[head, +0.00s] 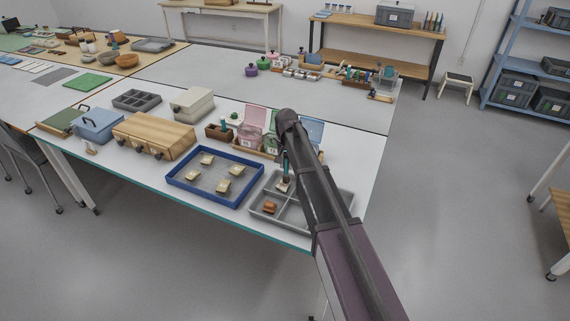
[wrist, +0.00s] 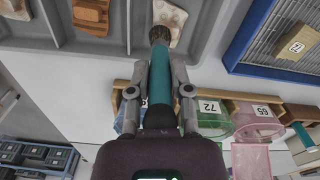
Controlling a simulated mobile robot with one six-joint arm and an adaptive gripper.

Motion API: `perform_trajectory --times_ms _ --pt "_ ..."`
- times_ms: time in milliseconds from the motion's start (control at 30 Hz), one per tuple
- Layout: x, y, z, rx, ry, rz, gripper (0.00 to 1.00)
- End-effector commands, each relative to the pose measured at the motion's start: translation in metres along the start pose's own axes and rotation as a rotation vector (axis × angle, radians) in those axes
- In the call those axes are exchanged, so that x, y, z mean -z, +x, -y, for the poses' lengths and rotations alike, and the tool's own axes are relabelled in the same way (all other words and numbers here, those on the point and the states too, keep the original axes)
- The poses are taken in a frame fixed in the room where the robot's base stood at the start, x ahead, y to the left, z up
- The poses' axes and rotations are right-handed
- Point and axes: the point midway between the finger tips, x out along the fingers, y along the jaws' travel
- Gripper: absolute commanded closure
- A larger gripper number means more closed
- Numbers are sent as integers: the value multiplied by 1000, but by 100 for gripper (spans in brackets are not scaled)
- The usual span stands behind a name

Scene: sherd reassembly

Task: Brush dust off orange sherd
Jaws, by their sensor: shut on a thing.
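My gripper (wrist: 158,98) is shut on a brush (wrist: 160,75) with a teal handle, which also shows in the head view (head: 286,170). Its dark bristle end points into the grey divided tray (head: 262,219). An orange-brown sherd (head: 270,208) lies in the tray's front left compartment. In the wrist view a sherd (wrist: 170,17) with a pale, dusty-looking face and orange-brown edge lies just beyond the bristles; I cannot tell whether they touch. A browner sherd (wrist: 91,14) and a whitish piece (wrist: 16,8) lie left of it. My arm hides part of the tray.
A blue-rimmed tray (head: 187,190) with several labelled pale sherds stands to the left. A wooden case (head: 152,137) is behind it. Pink (wrist: 255,122) and green (wrist: 212,120) numbered bins line a wooden rack behind the grey tray.

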Motion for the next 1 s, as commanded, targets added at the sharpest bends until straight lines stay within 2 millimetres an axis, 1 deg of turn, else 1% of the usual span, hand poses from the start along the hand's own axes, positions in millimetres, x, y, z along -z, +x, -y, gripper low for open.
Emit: perform_trajectory --times_ms 233,600,1000 --pt "1 0 2 0 0 0 100" --pt "5 1 17 0 -1 0 100" --pt "4 1 17 1 0 0 100"
